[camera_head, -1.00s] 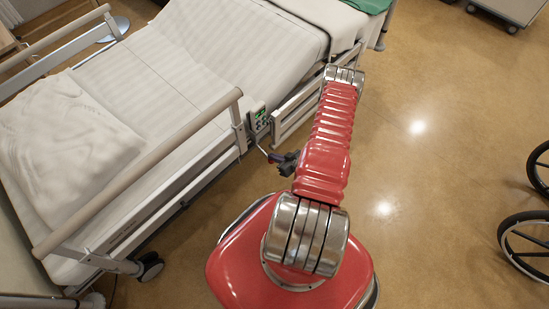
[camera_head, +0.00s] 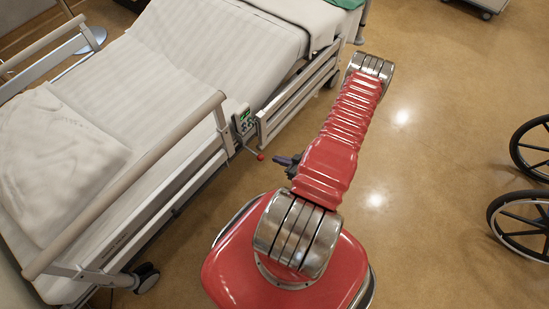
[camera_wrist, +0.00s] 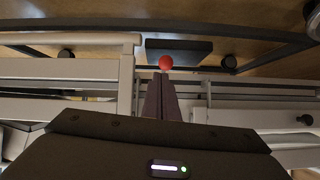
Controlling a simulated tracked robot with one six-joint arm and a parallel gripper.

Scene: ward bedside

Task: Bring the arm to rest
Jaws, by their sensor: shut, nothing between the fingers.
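My arm reaches out over the floor beside the bed, and its red upper link hides part of the wrist in the head view. My gripper (camera_head: 278,160) shows as a small dark shape left of that link, pointing at the bed side. In the wrist view its two dark fingers (camera_wrist: 161,82) are together, with nothing between them. A red ball knob (camera_head: 260,157) on a thin rod sticks out from the bed side below a control panel (camera_head: 243,118). The knob also shows in the wrist view (camera_wrist: 166,62), just beyond the fingertips. In the head view a small gap separates them.
The bed (camera_head: 205,60) with its side rail (camera_head: 140,175) is close on the left. A wheelchair (camera_head: 525,215) stands at the right edge. A wheeled base (camera_head: 490,8) is at the top right. Open floor (camera_head: 425,150) lies right of my arm.

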